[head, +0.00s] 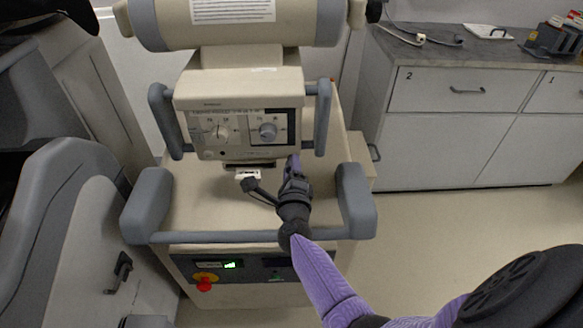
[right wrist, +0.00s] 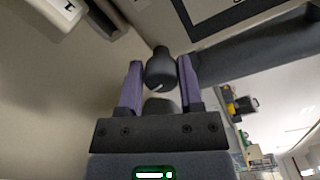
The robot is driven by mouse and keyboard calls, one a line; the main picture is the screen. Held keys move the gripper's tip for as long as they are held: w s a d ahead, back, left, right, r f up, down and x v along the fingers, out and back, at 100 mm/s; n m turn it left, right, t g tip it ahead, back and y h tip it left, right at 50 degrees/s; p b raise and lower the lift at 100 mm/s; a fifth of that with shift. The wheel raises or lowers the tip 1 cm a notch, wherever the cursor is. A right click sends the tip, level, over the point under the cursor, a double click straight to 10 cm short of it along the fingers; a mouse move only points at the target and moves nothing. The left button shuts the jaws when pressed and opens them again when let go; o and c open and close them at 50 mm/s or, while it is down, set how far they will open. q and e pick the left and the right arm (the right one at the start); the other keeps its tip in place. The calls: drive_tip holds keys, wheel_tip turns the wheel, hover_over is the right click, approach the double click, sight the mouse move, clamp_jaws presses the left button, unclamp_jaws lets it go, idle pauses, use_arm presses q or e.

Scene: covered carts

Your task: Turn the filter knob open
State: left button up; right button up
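The beige cart's control panel (head: 241,151) carries a pale dial knob (head: 222,131) on the left and a grey dial knob (head: 268,131) on the right. My right gripper (head: 293,164) points up from below, at the panel's lower right edge. In the right wrist view a dark, rounded knob (right wrist: 160,72) with a small white mark sits between the two purple fingers of the right gripper (right wrist: 159,82). The fingers are apart, close beside it, and I see no clear contact. I cannot tell which panel knob this is. My left gripper is not in view.
A grey side handle (head: 323,118) stands right of the panel, and a grey bumper rail (head: 215,237) crosses below my right arm.

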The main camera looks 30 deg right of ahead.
drive_tip(key=o, duration=0.4)
drive_tip(key=shift+c, duration=0.2)
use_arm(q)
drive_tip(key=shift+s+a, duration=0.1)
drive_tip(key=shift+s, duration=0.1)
use_arm(e)
drive_tip(key=p+v, duration=0.2)
drive_tip(key=v, duration=0.7)
drive_tip(key=shift+s, duration=0.2)
drive_tip(key=shift+s+a, duration=0.2)
drive_tip(key=shift+s, duration=0.1)
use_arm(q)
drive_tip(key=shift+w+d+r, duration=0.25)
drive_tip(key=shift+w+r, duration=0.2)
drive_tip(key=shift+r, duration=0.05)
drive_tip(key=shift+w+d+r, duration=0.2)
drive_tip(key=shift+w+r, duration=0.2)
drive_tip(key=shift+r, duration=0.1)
